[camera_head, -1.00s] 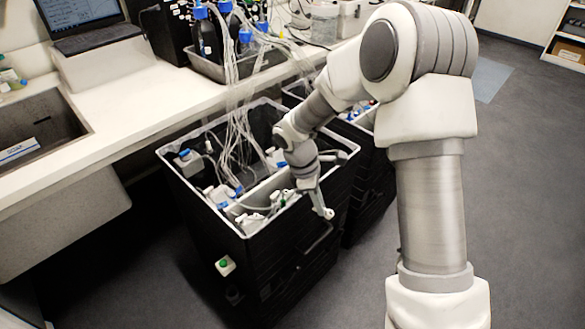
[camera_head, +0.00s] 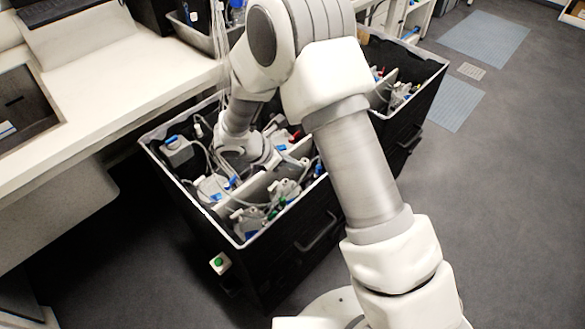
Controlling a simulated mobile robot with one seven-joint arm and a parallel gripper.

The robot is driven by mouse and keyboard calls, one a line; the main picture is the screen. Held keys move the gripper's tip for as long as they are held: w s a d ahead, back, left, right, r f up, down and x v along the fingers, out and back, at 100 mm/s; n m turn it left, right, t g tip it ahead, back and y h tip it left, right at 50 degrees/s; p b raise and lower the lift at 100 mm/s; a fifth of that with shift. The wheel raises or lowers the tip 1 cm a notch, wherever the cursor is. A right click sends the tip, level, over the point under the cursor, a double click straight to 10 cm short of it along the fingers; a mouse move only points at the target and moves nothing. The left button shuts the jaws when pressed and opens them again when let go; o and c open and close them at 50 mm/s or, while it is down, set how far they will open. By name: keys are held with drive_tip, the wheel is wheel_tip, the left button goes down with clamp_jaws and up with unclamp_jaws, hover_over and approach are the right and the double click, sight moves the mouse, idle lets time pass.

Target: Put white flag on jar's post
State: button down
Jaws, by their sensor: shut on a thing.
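My gripper (camera_head: 262,158) is inside the black bin (camera_head: 190,205), low among the jars of its rear compartment. It is shut, but its fingertips and what they hold are too small and too covered to make out. I cannot pick out the white flag. Several pale jars with tubing stand in the bin. One with a blue part (camera_head: 177,150) is at the left corner. Another jar (camera_head: 248,222) is in the front compartment, near green and blue bits. I cannot tell which jar has the bare post. My arm hides part of the bin's back.
A white divider (camera_head: 257,188) splits the bin. A second black bin (camera_head: 425,75) with more jars stands behind to the right. Tubes hang from the white bench (camera_head: 130,85) into the bin. The grey floor (camera_head: 500,200) at right is clear.

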drive_tip(key=shift+h, duration=0.3)
wheel_tip(320, 180, down, 5)
drive_tip(key=b, duration=0.3)
drive_tip(key=shift+f+b, duration=0.2)
drive_tip(key=shift+b, duration=0.1)
drive_tip(key=shift+f, duration=0.1)
drive_tip(key=shift+f+b, duration=2.05)
drive_tip(key=shift+f, duration=0.7)
drive_tip(key=shift+s+a, duration=0.1)
drive_tip(key=shift+a, duration=0.1)
drive_tip(key=shift+s+a, duration=0.1)
drive_tip(key=shift+a, duration=0.15)
drive_tip(key=shift+f+b, duration=0.8)
drive_tip(key=shift+f, duration=0.1)
